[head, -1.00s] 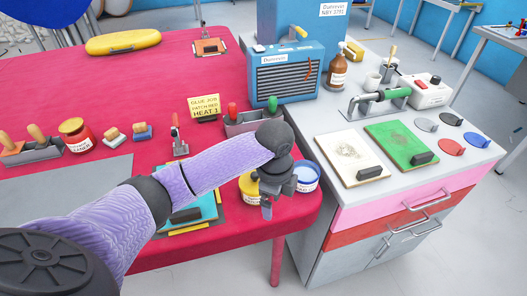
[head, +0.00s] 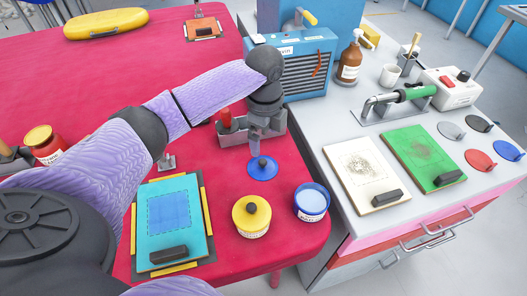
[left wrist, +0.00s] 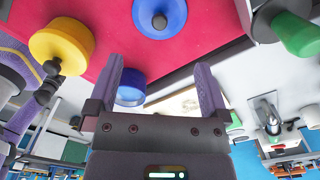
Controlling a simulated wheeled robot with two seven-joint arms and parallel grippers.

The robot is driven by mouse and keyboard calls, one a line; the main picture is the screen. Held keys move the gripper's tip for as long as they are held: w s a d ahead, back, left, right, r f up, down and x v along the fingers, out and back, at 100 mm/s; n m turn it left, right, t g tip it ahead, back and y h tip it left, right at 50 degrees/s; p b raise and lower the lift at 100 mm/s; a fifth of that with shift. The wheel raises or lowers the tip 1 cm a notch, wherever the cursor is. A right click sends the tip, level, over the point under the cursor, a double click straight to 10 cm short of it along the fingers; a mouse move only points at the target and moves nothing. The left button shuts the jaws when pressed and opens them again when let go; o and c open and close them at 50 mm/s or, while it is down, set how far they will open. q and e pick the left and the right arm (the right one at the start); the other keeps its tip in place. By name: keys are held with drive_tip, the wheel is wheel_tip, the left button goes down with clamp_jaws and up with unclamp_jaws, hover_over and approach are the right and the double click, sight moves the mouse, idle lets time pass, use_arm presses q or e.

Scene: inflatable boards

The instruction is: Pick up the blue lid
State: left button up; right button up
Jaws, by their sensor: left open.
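The blue lid (head: 263,172) is a round disc with a dark knob. It lies flat on the red table behind the blue-and-white tub and the yellow-lidded tub. It also shows at the top of the left wrist view (left wrist: 172,28). My left gripper (head: 256,146) is open and empty, just behind and above the lid in the head view. In the left wrist view the two fingers (left wrist: 160,85) are spread apart, with the lid beyond them. I cannot tell the exact gap to the knob. My right gripper is not in view.
The open blue tub (head: 311,202) and yellow-lidded tub (head: 251,216) stand in front of the lid. A grey tool holder (head: 232,138) is close behind. A cyan board (head: 168,205) lies left. The grey cabinet (head: 345,130) adjoins on the right.

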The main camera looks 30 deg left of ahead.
sight(262, 162)
use_arm(q)
drive_tip(key=f+b, duration=0.2)
drive_tip(key=f, duration=0.2)
drive_tip(key=f+b, duration=0.2)
drive_tip(key=f, duration=0.3)
drive_tip(key=shift+s+a+f, duration=0.1)
drive_tip(key=shift+a+f, duration=0.1)
drive_tip(key=shift+f, duration=0.05)
drive_tip(key=shift+r, duration=0.15)
drive_tip(key=c, duration=0.7)
drive_tip(key=shift+s, duration=0.1)
drive_tip(key=c, duration=0.6)
clamp_jaws()
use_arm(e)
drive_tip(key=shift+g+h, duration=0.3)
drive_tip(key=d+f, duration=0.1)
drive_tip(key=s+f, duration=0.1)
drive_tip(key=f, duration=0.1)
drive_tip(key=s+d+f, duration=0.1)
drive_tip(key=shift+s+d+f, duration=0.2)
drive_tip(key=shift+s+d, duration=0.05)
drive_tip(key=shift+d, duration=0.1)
